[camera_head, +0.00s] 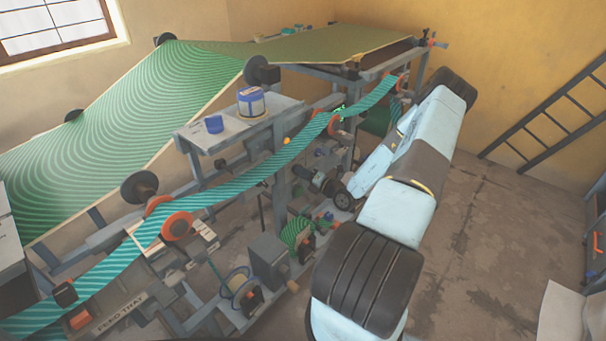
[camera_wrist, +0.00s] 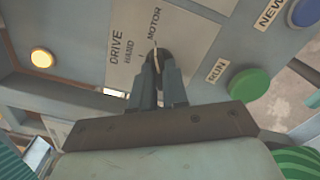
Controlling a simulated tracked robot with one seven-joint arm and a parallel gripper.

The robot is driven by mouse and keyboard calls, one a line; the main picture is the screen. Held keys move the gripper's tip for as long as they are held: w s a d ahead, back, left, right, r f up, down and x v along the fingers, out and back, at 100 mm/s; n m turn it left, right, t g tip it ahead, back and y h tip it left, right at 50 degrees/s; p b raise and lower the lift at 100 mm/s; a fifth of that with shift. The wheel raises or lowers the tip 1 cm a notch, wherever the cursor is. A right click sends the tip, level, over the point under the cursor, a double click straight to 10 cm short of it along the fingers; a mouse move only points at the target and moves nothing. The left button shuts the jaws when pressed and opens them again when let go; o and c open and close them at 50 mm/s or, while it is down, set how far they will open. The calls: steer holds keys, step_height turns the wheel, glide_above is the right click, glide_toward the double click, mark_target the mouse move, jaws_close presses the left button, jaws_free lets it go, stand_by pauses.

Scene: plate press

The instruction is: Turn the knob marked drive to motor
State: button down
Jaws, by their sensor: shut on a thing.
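The drive knob (camera_wrist: 156,56) is a dark round knob with a pale line across it, on a grey panel in the wrist view. The line points up the picture, roughly toward the printed word MOTOR (camera_wrist: 154,23). The word HAND (camera_wrist: 129,52) is to its left, beside the larger DRIVE label (camera_wrist: 116,47). My gripper (camera_wrist: 157,68) is shut on the knob, one finger on each side, and the fingertips hide its lower part. In the head view my arm reaches down to the machine's right side; I cannot make out the knob there.
A green RUN button (camera_wrist: 248,84) and a blue button (camera_wrist: 306,12) sit right of the knob. An amber lamp (camera_wrist: 42,58) is at left. The striped belt (camera_head: 270,166) and a small shelf (camera_head: 238,124) are left of my arm.

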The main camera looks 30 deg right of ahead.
steer(key=shift+s+d+f, duration=0.1)
steer(key=shift+d+f, duration=0.05)
steer(key=shift+d, duration=0.05)
steer(key=c, duration=1.4)
jaws_free()
steer(key=shift+o, duration=1.3)
steer(key=shift+a, duration=0.1)
steer(key=v, duration=1.3)
steer(key=shift+s, duration=0.25)
